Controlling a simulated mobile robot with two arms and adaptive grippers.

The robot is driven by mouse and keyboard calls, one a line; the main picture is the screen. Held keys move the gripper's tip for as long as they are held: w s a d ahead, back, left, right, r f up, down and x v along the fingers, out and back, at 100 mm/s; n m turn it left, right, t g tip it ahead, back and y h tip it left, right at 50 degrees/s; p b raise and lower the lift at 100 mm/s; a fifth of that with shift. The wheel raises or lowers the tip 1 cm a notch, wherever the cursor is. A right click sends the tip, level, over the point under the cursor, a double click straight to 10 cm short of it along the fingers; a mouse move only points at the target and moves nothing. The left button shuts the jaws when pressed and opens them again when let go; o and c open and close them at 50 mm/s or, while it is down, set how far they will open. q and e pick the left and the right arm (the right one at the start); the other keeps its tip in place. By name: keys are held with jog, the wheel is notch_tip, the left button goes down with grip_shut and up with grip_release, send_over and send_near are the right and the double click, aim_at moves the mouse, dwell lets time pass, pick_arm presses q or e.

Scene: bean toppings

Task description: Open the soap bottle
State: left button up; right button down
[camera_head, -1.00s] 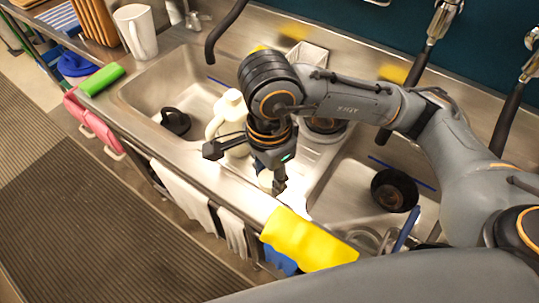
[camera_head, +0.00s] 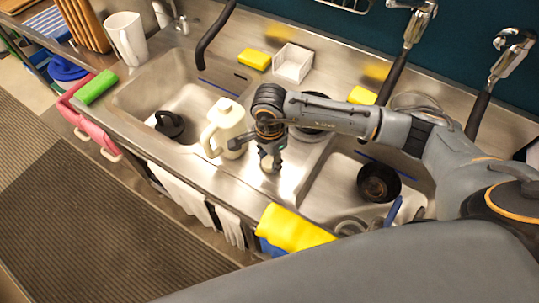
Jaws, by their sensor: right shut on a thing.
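The soap bottle, a cream-white jug with a side handle (camera_head: 226,128), stands upright on the steel ledge between the two sink basins. Its top is small in the picture, and I cannot tell whether a cap is on it. My right gripper (camera_head: 269,163) is just right of the bottle, pointing down close to the steel ledge and apart from the bottle body. It is shut on a small pale thing, mostly hidden by the fingers; I cannot tell for sure what it is. My left gripper is not in view.
A yellow cloth (camera_head: 293,229) hangs over the front edge. A yellow sponge (camera_head: 254,59) and white box (camera_head: 292,64) lie behind. A white pitcher (camera_head: 126,38) stands far left.

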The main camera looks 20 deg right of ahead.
aim_at(269, 162)
jog(key=shift+f, duration=0.1)
jog(key=shift+f+b, duration=0.15)
jog(key=shift+b, duration=0.15)
jog(key=c, duration=0.8)
grip_release()
jog(key=shift+r+p, duration=0.35)
notch_tip(269, 162, up, 12)
jog(key=b, duration=0.4)
jog(key=shift+f, duration=0.1)
